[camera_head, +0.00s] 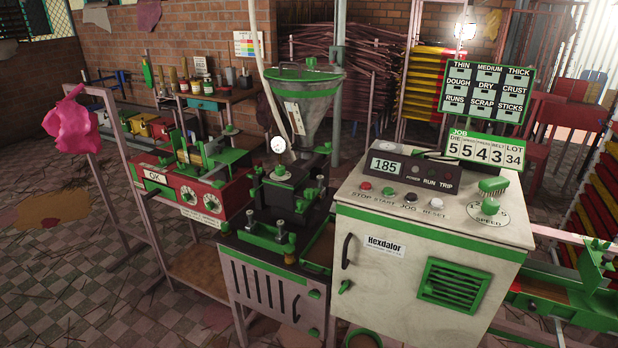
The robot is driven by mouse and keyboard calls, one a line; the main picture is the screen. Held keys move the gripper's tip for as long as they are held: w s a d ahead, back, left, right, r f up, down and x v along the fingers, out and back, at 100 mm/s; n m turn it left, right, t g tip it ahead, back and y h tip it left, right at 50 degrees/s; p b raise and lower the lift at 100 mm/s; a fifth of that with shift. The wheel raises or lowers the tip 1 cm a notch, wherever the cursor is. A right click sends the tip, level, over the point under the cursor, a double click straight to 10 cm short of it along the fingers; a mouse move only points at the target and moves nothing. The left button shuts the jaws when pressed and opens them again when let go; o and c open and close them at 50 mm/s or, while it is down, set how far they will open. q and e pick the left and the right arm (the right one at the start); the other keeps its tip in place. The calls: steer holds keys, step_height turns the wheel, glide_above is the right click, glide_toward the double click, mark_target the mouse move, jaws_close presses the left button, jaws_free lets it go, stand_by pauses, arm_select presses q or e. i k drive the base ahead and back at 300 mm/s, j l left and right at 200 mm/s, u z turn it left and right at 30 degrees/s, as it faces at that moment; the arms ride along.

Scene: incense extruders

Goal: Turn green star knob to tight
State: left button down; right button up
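No gripper of mine shows in the head view. The extruder (285,205) stands in the middle, black with green parts, under a grey metal hopper (306,105) with a green rim. Several small green knobs and fittings sit on and around it; at this size I cannot tell which one is star-shaped or how tight any is. A green fitting (281,171) sits near the pressure gauge (278,145). A large green ribbed knob (493,186) stands on the speed dial (488,208) of the control cabinet.
The white control cabinet (412,262), with a display reading 185, fills the front right. A card board (486,88) and a job sign (485,149) stand behind it. A red bench unit (195,195) is at left. A pink cloth (72,122) hangs on a post.

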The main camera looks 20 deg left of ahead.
mark_target(309, 194)
steer(key=i+j, duration=0.15)
steer(key=j, duration=0.4)
steer(key=i+j+z, duration=0.15)
steer(key=j, duration=0.4)
steer(key=i+j, duration=0.1)
steer(key=j, duration=0.45)
steer(key=i+j+z, duration=0.1)
steer(key=j, duration=0.5)
steer(key=i+j+z, duration=0.1)
steer(key=j, duration=0.45)
